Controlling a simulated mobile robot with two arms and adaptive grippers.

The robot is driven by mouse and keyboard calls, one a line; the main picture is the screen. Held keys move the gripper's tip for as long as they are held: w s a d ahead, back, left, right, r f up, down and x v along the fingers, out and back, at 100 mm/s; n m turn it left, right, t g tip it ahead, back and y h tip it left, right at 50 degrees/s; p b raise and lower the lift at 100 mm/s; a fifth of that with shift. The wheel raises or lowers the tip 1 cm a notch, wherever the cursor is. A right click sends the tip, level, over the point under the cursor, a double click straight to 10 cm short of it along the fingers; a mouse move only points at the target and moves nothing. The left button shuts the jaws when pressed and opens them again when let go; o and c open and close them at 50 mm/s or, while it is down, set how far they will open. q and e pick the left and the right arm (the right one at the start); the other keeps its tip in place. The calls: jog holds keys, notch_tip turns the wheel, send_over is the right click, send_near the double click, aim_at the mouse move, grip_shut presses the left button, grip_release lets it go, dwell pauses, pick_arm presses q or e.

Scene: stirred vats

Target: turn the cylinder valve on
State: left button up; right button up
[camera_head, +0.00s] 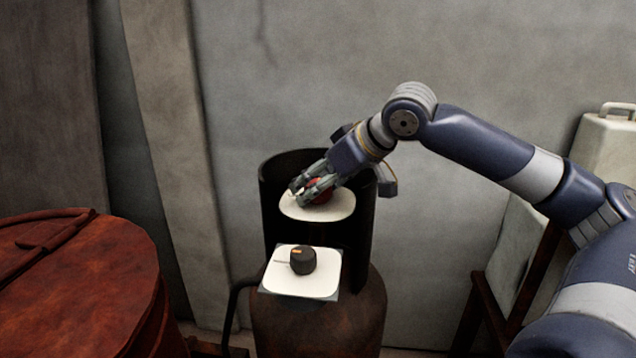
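The gas cylinder (318,322) stands upright at the centre, brown and rusty, with a dark open collar (283,163) around its top. Inside the collar is a white rounded plate (318,209) with a red valve handle (321,197) on it. My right gripper (299,192) reaches in from the right, its fingers over the red handle and covering much of it. I cannot tell whether the fingers grip it. In front, a black knob (302,261) with an orange mark sits on a white square plate (296,286). My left gripper is not in view.
A rusty red drum (75,270) stands at the left front. A grey wall and a leaning beam (170,110) are behind. A pale can-like container (608,150) and a wooden frame (478,318) stand at the right.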

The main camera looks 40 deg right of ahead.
jog(key=c, duration=0.6)
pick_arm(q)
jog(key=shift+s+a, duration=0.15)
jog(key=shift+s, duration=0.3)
